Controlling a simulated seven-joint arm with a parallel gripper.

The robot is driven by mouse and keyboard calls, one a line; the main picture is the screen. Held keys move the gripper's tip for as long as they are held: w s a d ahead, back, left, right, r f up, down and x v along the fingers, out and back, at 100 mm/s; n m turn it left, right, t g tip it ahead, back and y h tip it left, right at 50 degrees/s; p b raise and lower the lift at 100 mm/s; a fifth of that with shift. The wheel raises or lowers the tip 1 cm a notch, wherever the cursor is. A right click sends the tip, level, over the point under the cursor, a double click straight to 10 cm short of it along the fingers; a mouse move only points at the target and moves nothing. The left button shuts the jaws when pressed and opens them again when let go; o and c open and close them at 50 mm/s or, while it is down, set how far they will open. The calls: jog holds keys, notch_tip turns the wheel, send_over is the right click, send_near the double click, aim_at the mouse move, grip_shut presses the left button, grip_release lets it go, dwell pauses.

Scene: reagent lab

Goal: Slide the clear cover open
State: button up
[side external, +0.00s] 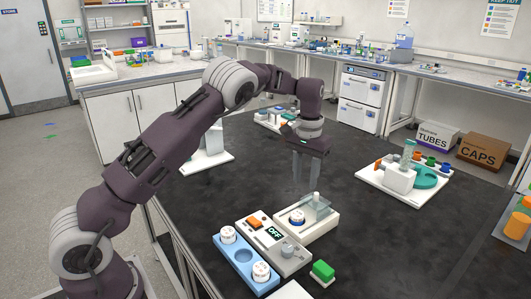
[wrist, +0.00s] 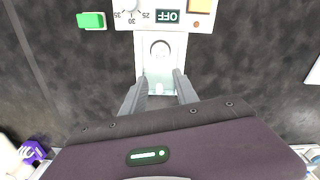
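The clear cover (side external: 318,211) is a pale, see-through box with a small light knob on top. In the wrist view the cover (wrist: 160,76) shows as a pale greenish patch at the near end of the base, below a round opening. My gripper (side external: 307,186) points down above the cover, apart from it. In the wrist view its two grey fingers (wrist: 162,77) are spread on either side of the cover, with nothing held.
A control box with an OFF display (side external: 273,232) and orange button adjoins the base. A blue tray (side external: 222,252) with white round pieces and a green block (side external: 323,270) are nearby. A white stand with a turquoise disc (side external: 424,177) is at right. Dark table between is clear.

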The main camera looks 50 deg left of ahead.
aim_at(299, 213)
jog(key=f+m, duration=0.1)
jog(key=f, duration=0.2)
jog(key=s+f+m, duration=0.1)
jog(key=f, duration=0.2)
jog(key=s+f+m, duration=0.1)
jog(key=f, duration=0.2)
jog(key=shift+s+f, duration=0.15)
jog(key=shift+s, duration=0.1)
jog(key=shift+w, duration=0.65)
jog(key=s, duration=0.3)
jog(key=shift+s+r, duration=0.25)
jog(key=shift+s, duration=0.1)
notch_tip(299, 213, up, 10)
jog(key=s+d+r+t, duration=0.1)
jog(key=s+d+r, duration=0.1)
jog(key=s+r, duration=0.4)
jog(key=s+d+r+t, duration=0.1)
jog(key=s+d+r, duration=0.2)
jog(key=s+r, duration=0.4)
jog(key=shift+d+r+t, duration=0.3)
jog(key=shift+r, duration=0.15)
jog(key=shift+s, duration=0.2)
